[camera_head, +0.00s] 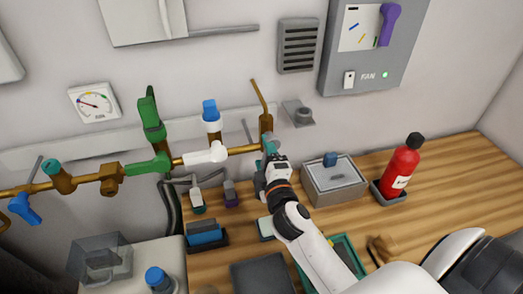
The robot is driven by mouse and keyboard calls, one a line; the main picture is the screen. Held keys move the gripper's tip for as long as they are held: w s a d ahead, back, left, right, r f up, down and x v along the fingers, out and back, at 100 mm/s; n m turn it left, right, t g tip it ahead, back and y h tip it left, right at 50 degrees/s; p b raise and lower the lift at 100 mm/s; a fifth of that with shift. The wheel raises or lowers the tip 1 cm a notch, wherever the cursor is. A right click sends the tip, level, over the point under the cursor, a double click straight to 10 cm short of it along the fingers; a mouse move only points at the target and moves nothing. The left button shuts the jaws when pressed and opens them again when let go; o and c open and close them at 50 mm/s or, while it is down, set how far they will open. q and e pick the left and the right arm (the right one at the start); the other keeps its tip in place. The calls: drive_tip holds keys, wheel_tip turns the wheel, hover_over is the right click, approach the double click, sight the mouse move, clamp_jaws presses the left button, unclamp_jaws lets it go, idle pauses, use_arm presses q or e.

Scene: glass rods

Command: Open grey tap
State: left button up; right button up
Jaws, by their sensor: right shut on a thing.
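A brass pipe (242,149) runs along the back wall and ends at an upright brass fitting (266,124). A small grey-teal part, which looks like the grey tap's handle (271,144), shows just below this fitting. My right gripper (270,158) is at that handle and shut on it. The fingers hide much of the handle, so its exact angle is unclear. My left gripper is not in view.
A grey box (335,190) and a red extinguisher (403,164) stand right of my arm. A blue item in a dark tray (206,240) lies left. Wood between them is partly clear.

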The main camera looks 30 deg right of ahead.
drive_tip(key=shift+s+d+n+p, duration=0.1)
drive_tip(key=shift+d+n+p, duration=0.3)
drive_tip(key=shift+n, duration=0.7)
drive_tip(key=shift+d, duration=0.1)
drive_tip(key=o, duration=1.4)
drive_tip(key=shift+f, duration=0.15)
drive_tip(key=shift+s+f, duration=0.1)
drive_tip(key=shift+s, duration=0.25)
drive_tip(key=shift+b+v, duration=1.95)
drive_tip(key=shift+v, duration=3.65)
